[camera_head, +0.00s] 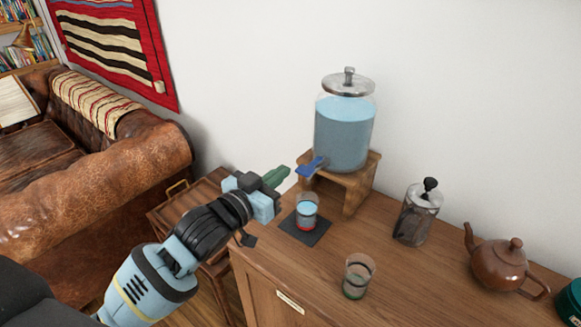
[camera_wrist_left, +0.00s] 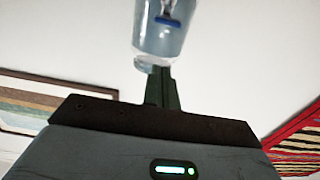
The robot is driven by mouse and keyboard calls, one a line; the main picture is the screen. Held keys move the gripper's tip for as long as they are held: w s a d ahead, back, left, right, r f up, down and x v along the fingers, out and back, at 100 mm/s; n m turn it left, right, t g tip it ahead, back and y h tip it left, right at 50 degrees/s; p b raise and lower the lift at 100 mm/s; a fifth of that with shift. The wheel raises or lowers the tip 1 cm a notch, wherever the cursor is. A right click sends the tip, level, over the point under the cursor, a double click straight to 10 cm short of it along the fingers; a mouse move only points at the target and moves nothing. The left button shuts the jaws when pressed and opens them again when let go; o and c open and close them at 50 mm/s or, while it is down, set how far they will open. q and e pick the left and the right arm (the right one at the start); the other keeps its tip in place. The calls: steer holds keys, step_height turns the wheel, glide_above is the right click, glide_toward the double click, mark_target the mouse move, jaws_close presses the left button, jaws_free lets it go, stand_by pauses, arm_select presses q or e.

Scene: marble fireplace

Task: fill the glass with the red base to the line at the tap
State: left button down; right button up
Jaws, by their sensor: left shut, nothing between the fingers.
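The glass with the red base (camera_head: 306,214) stands upright on a dark square mat (camera_head: 305,234) below the dispenser's tap. It holds blue water; its line is too small to make out. The glass dispenser (camera_head: 343,133) with a metal lid stands on a wooden stand (camera_head: 354,190), well filled with blue water. Its tap has a blue lever (camera_head: 311,167). My left gripper (camera_head: 279,175) is shut and empty, just left of the lever and seemingly apart from it. In the left wrist view, the shut fingers (camera_wrist_left: 161,88) point toward the dispenser (camera_wrist_left: 160,42). My right gripper is not in view.
A second glass with a green base (camera_head: 356,278) stands nearer the cabinet's front edge. A French press (camera_head: 416,215), a brown teapot (camera_head: 498,266) and a teal object (camera_head: 570,300) stand to the right. A leather sofa (camera_head: 90,170) is at the left.

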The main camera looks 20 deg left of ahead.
arm_select(q)
steer(key=v, duration=0.3)
steer(key=shift+s+a+r, duration=0.1)
steer(key=shift+s+r, duration=0.1)
steer(key=shift+s, duration=0.1)
steer(key=shift+f, duration=0.1)
stand_by(0.8)
steer(key=s+f+n+g+y, duration=0.15)
steer(key=s+f, duration=0.25)
steer(key=f, duration=0.9)
steer(key=s+f+g+y, duration=0.3)
steer(key=s+f+g, duration=0.3)
steer(key=s+f, duration=1.8)
steer(key=shift+s+f+g, duration=0.25)
steer(key=shift+s+g, duration=0.1)
steer(key=shift+s, duration=0.7)
steer(key=shift+a+n, duration=0.15)
steer(key=shift+n, duration=0.1)
